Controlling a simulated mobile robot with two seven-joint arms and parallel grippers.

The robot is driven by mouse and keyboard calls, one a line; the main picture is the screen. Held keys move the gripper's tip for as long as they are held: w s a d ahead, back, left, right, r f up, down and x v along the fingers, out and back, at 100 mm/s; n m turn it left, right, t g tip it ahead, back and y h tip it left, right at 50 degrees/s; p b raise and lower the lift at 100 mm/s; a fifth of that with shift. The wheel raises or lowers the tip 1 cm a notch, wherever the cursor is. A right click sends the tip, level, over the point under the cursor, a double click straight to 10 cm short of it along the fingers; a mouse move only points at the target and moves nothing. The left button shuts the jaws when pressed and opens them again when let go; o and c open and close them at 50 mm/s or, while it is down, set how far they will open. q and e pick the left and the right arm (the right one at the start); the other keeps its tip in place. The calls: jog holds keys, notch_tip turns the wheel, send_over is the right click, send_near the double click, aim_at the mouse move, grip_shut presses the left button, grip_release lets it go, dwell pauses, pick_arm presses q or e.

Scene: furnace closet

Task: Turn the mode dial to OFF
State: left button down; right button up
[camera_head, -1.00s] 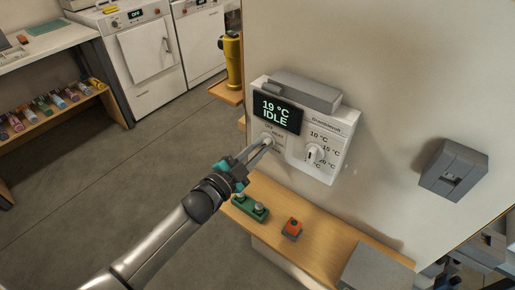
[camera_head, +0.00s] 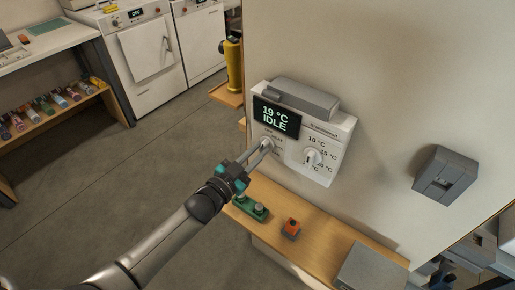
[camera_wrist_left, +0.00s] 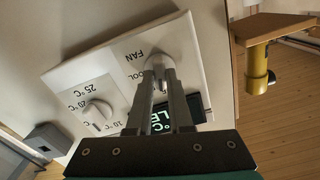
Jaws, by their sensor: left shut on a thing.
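The white thermostat panel (camera_head: 328,139) is fixed on the wall and its display (camera_head: 276,116) reads "19 °C IDLE". My left gripper (camera_head: 267,145) is at the mode dial on the panel's left side, below the display. In the left wrist view the fingers (camera_wrist_left: 160,75) are shut on the mode dial (camera_wrist_left: 159,62), with "FAN" and part of "COOL" printed beside it. The fingers hide the dial's pointer and some labels. The temperature dial (camera_head: 312,157) is a separate white knob to the right. My right gripper is not in view.
A grey box (camera_head: 305,98) sits on top of the panel. A wooden shelf (camera_head: 318,235) below holds a green two-button box (camera_head: 252,208) and an orange-topped button (camera_head: 291,228). A grey wall box (camera_head: 446,173) is at the right. A yellow cylinder (camera_head: 234,65) stands at the left.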

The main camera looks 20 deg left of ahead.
pick_arm(q)
jog(key=shift+n+p, duration=0.35)
jog(key=shift+n, duration=1.15)
jog(key=c, duration=0.8)
grip_release()
jog(key=v, duration=1.5)
jog(key=shift+s+a, duration=0.1)
jog(key=shift+s, duration=0.05)
